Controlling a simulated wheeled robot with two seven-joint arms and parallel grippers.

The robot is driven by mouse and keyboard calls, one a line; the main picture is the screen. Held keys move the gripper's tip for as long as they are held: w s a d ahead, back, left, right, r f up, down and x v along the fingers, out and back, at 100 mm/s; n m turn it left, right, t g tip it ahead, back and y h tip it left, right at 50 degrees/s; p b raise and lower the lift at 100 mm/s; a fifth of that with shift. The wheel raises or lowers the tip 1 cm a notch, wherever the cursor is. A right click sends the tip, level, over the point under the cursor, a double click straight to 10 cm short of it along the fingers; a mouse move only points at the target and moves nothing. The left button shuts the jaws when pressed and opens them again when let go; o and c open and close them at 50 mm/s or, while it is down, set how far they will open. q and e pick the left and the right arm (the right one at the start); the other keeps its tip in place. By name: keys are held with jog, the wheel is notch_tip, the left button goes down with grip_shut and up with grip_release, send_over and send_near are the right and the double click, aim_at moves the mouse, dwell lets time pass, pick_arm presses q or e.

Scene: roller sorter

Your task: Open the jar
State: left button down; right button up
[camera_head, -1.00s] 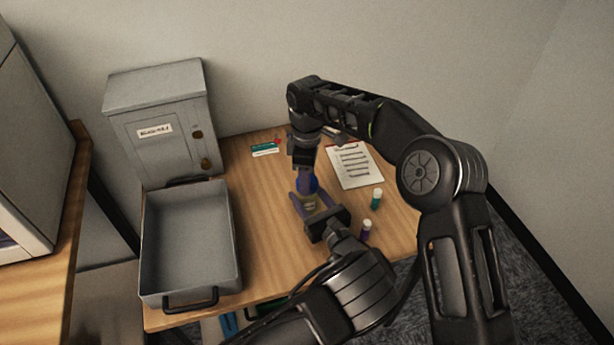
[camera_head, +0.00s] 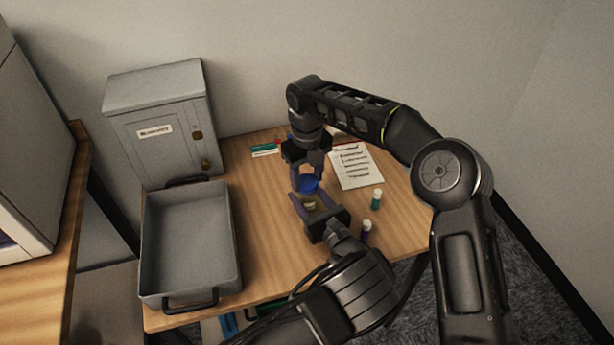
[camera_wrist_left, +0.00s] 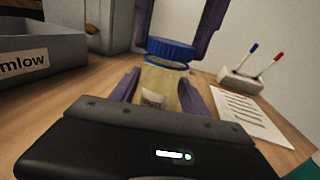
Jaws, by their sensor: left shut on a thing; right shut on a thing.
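The jar (camera_head: 310,204) is a pale yellowish clear container with a small label, upright at the table. Its blue lid (camera_head: 309,185) sits at its top. My left gripper (camera_head: 309,199) is shut on the jar body, with a purple finger on each side. My right gripper (camera_head: 307,177) comes from above and is shut on the lid. In the left wrist view, the ridged lid (camera_wrist_left: 170,50) is at the mouth of the jar body (camera_wrist_left: 162,86).
A grey open tray (camera_head: 236,235) and a grey labelled cabinet (camera_head: 158,108) stand at left. A paper sheet (camera_head: 357,167), a green vial (camera_head: 376,200) and a purple vial (camera_head: 366,230) lie or stand to the right. A pen holder (camera_wrist_left: 240,80) is behind.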

jog(key=o, duration=1.5)
jog(key=shift+o, duration=0.2)
jog(key=shift+c, duration=0.3)
